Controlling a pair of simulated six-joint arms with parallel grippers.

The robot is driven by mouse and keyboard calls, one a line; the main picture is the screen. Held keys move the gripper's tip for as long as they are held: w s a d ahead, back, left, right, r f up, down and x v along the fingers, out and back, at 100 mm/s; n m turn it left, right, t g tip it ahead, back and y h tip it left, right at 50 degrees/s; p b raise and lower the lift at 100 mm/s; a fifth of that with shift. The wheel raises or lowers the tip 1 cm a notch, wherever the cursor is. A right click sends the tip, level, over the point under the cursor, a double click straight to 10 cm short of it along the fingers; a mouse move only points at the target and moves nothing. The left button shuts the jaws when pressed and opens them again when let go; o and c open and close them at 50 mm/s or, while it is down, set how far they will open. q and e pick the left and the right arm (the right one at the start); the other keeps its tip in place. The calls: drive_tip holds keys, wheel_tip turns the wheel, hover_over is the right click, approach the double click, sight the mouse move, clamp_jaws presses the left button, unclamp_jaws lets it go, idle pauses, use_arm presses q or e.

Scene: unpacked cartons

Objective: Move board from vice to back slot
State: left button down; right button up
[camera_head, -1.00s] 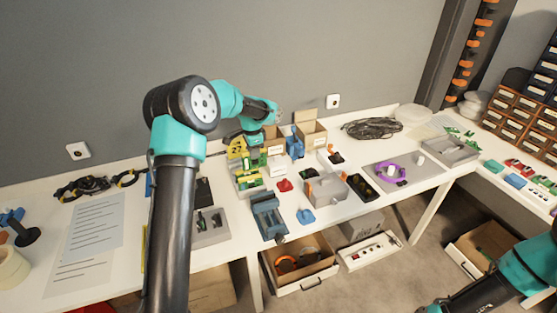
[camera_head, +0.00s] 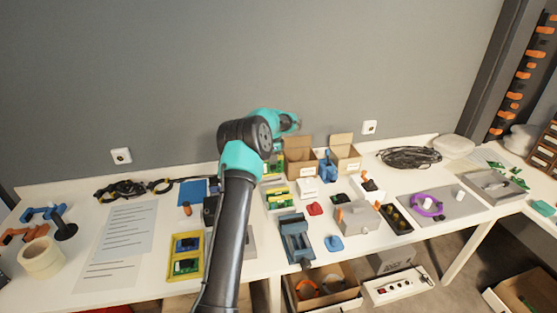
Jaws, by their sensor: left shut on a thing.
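The blue vice (camera_head: 296,242) stands near the front of the table, and I see no board in its jaws. A green and yellow slotted rack (camera_head: 279,196) stands behind it, with green boards in it. My left arm reaches over the table, and its elbow and forearm hide most of the left gripper (camera_head: 270,154). The left gripper is shut on a green board (camera_head: 273,166) at the back of the rack, beside a carton. How deep that board sits in a slot cannot be made out. My right gripper is out of view.
A red piece (camera_head: 315,208) and a blue piece (camera_head: 334,243) lie near the vice. A yellow tray (camera_head: 186,256) lies left of my arm.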

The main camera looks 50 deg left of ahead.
sight(273, 166)
use_arm(q)
drive_tip(key=shift+f, duration=0.1)
drive_tip(key=shift+f, duration=2.15)
drive_tip(key=shift+f, duration=2.25)
drive_tip(key=c, duration=1.1)
unclamp_jaws()
drive_tip(key=shift+o, duration=0.2)
drive_tip(key=shift+r, duration=0.1)
wheel_tip(273, 166, up, 17)
drive_tip(key=shift+r, duration=0.1)
